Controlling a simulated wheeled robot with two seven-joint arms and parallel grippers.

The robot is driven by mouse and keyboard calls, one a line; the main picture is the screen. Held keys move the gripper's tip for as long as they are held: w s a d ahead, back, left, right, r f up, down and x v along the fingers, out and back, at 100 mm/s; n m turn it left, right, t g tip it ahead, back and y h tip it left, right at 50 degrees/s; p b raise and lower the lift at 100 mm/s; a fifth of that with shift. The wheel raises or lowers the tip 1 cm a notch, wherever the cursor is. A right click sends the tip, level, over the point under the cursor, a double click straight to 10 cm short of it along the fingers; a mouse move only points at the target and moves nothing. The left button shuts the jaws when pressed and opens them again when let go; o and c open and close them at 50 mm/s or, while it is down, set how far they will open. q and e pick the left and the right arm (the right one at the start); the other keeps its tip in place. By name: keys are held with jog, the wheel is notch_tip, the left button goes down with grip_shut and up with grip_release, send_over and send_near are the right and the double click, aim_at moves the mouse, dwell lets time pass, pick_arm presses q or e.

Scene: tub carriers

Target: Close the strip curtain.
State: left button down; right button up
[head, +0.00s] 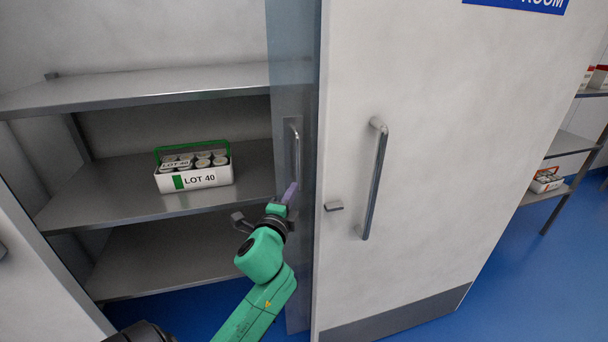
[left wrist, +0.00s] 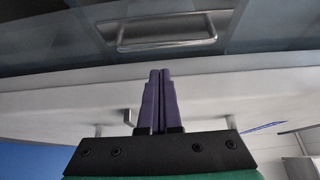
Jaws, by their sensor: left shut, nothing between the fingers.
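The strip curtain (head: 292,75) is a translucent bluish panel at the right side of the shelf opening, beside the white door. Most of the opening to its left is uncovered. The curtain carries a metal bar handle (head: 297,158), which also shows in the left wrist view (left wrist: 168,45). My left gripper (head: 290,190) is in front of the curtain, just below the handle. Its purple fingers (left wrist: 160,75) are shut together with nothing between them. In the left wrist view the fingertips point toward the handle, with a gap visible. My right gripper is out of view.
The white door (head: 430,130) with its own bar handle (head: 374,180) stands right of the curtain. Metal shelves (head: 90,205) on the left hold a white tub carrier (head: 205,180) marked LOT 40. Another rack (head: 570,143) stands far right on blue floor.

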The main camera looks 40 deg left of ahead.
pick_arm(q)
jog(key=p+x, duration=0.2)
jog(key=x, duration=0.7)
jog(key=shift+w, duration=0.45)
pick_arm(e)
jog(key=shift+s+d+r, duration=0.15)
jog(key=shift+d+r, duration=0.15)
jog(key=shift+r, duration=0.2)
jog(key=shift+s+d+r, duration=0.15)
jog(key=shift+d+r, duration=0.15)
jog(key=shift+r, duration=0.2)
